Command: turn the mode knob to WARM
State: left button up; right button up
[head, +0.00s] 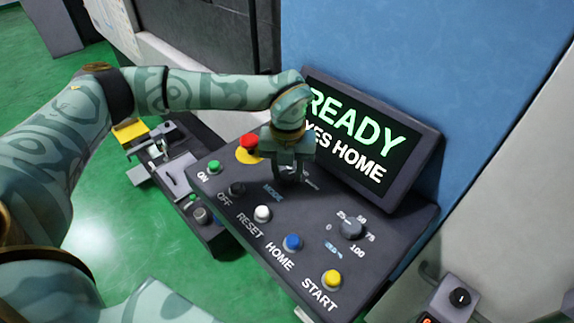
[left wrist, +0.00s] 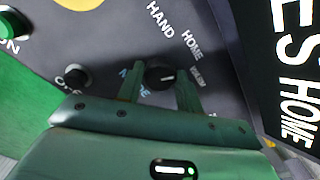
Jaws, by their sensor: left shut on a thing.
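The mode knob (left wrist: 160,76) is a small black knob on the dark control panel, with the word MODE beside it. My left gripper (head: 290,175) reaches down over the panel and is shut on the knob. In the left wrist view its two green fingers stand on either side of the knob. A short pale mark on the knob points roughly right, toward a small blurred label (left wrist: 198,76) below the HOME label (left wrist: 192,45). HAND (left wrist: 160,18) is printed farther up. In the head view the gripper mostly hides the knob. My right gripper is not in view.
The panel screen (head: 372,140) reads READY in green, with a partly hidden line ending in HOME. A red button (head: 249,141), white button (head: 262,213), blue button (head: 292,242), yellow button (head: 332,278) and a numbered dial (head: 352,228) surround the mode knob.

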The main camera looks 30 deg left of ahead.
aim_at(288, 174)
pick_arm(q)
jog(key=shift+w+r+m+p, duration=0.15)
jog(key=shift+m+p, duration=0.75)
jog(key=shift+m, duration=1.3)
jog(key=o, duration=1)
notch_tip(288, 174, up, 16)
